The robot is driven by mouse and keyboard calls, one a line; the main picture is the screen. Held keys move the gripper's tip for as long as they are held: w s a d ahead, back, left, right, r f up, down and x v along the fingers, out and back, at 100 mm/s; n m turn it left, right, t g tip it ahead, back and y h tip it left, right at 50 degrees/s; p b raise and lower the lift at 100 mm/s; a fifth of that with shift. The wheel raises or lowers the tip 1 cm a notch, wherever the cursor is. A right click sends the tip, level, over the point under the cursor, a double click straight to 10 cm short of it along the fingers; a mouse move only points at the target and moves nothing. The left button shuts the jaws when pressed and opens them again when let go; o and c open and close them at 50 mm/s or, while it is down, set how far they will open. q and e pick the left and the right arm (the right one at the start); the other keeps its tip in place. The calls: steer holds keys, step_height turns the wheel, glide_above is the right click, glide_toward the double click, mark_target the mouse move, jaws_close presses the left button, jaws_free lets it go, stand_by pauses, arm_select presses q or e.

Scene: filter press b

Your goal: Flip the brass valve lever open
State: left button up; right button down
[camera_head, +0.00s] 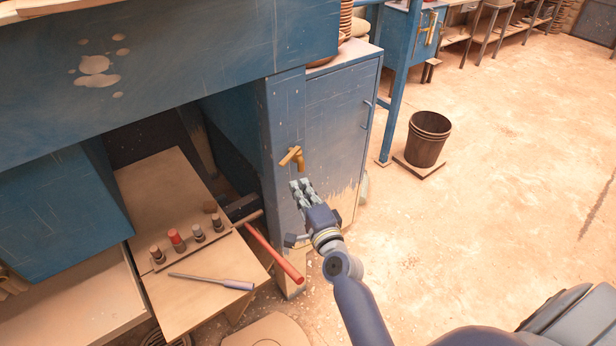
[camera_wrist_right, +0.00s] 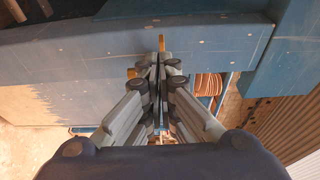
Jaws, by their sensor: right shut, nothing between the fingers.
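The brass valve lever (camera_head: 291,157) is on the front of the blue post (camera_head: 286,118) beside the cabinet. Its yellow-brass parts stick out from the post. My right gripper (camera_head: 300,186) is just below the valve, with its fingers shut and nothing between them. In the right wrist view, the closed fingers (camera_wrist_right: 159,62) point at the blue surface, and a bit of brass (camera_wrist_right: 161,43) shows just beyond their tips. A second brass bit (camera_wrist_right: 131,72) shows left of the fingers. Whether the fingers touch the lever I cannot tell. My left gripper is out of view.
A wooden bench (camera_head: 165,200) at the left holds several small bottles and a screwdriver (camera_head: 212,281). A red-handled hammer (camera_head: 272,254) juts out near the post. A dark bucket (camera_head: 427,138) stands on the floor to the right.

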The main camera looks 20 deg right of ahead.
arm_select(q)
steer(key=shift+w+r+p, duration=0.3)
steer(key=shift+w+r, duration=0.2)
arm_select(e)
steer(key=s+a, duration=0.1)
steer(key=s, duration=0.1)
steer(key=s+a, duration=0.2)
steer(key=shift+r, duration=0.1)
steer(key=shift+s, duration=0.1)
